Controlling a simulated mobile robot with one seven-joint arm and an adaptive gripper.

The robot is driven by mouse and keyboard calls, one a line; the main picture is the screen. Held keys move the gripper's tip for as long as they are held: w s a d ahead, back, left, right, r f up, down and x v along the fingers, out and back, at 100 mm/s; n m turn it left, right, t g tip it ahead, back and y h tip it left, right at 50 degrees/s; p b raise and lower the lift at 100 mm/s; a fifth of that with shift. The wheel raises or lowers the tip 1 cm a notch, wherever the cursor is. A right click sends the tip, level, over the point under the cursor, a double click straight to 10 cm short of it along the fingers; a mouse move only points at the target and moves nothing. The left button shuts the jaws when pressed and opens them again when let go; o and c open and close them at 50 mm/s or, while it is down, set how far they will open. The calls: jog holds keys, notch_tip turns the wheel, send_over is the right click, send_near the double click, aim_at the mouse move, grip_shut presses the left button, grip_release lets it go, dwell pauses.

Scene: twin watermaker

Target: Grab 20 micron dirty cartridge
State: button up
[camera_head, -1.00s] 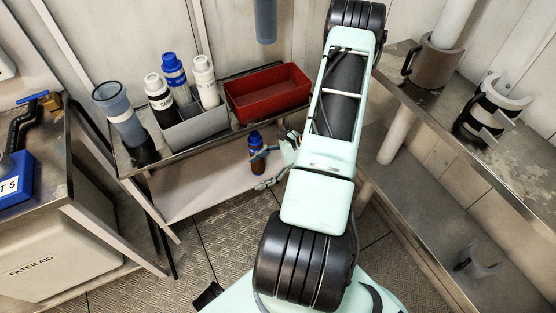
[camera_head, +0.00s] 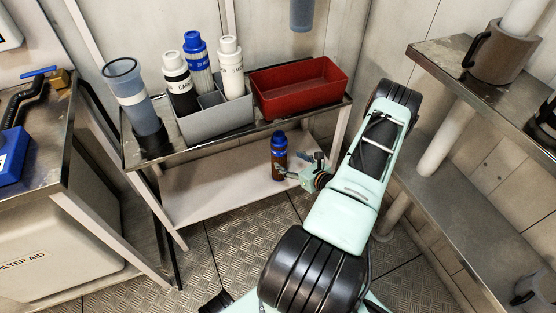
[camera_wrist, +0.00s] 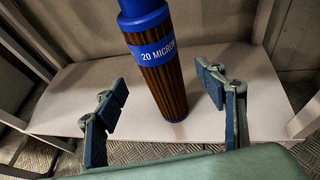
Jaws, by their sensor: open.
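The 20 micron dirty cartridge (camera_wrist: 160,70) has a blue top, a blue band reading "20 MICRON" and a brown pleated body. It stands upright on the lower shelf (camera_wrist: 70,95) of the table. It also shows in the head view (camera_head: 279,158). My gripper (camera_wrist: 165,98) is open in the wrist view, with one finger to each side of the lower part of the cartridge and clear gaps between. In the head view my gripper (camera_head: 300,171) is at the cartridge's right side. Whether the cartridge is fully between the fingertips I cannot tell.
On the upper shelf are a red bin (camera_head: 300,92), a grey holder (camera_head: 215,128) with several bottle-like cartridges, and a clear-topped cylinder (camera_head: 135,98) at the left. The table legs flank the lower shelf. A metal shelf unit (camera_head: 440,170) stands at the right.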

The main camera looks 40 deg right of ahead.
aim_at(279, 154)
jog(key=b+x, duration=0.2)
jog(key=x, duration=0.5)
jog(key=shift+w+f, duration=0.15)
jog(key=shift+w, duration=0.05)
jog(key=c, duration=1.3)
jog(key=shift+c, duration=0.9)
jog(key=shift+r, duration=0.2)
